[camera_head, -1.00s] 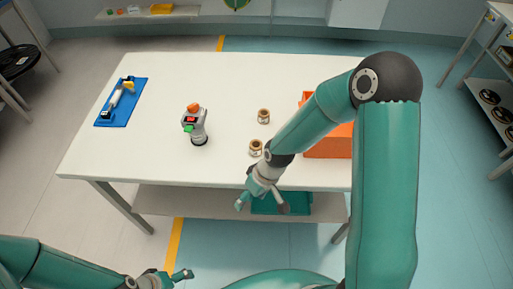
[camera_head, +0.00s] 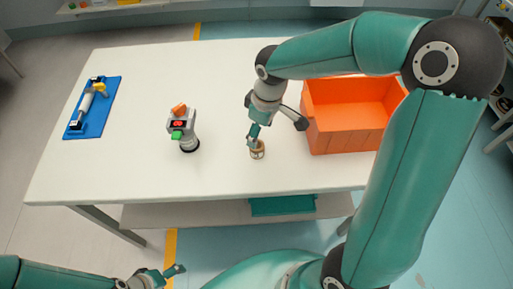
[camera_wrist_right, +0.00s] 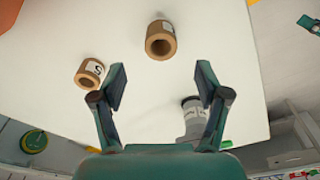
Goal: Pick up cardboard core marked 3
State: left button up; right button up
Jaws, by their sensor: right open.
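One cardboard core (camera_head: 257,149) stands on the white table below my right gripper in the head view. The right wrist view shows two tan cores with white labels. One core (camera_wrist_right: 161,47) is centred ahead of the fingertips. The other core (camera_wrist_right: 89,74) is beside the left finger; its dark mark is not clearly readable. The centred core's mark cannot be read. My right gripper (camera_head: 277,128) is open and empty above the table, also seen in the wrist view (camera_wrist_right: 161,82). My left gripper (camera_head: 165,276) is low at the bottom edge, off the table.
An orange bin (camera_head: 345,137) stands open right of the gripper. A blue tray (camera_head: 92,110) with a roller-like part lies far left. The white table (camera_head: 140,175) is clear around them.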

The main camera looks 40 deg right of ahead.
aim_at(257, 148)
jog(key=f, duration=0.5)
jog(key=w+f, duration=0.1)
jog(key=f, duration=0.2)
jog(key=shift+a+f, duration=0.25)
jog(key=shift+s, duration=0.1)
jog(key=c, duration=1)
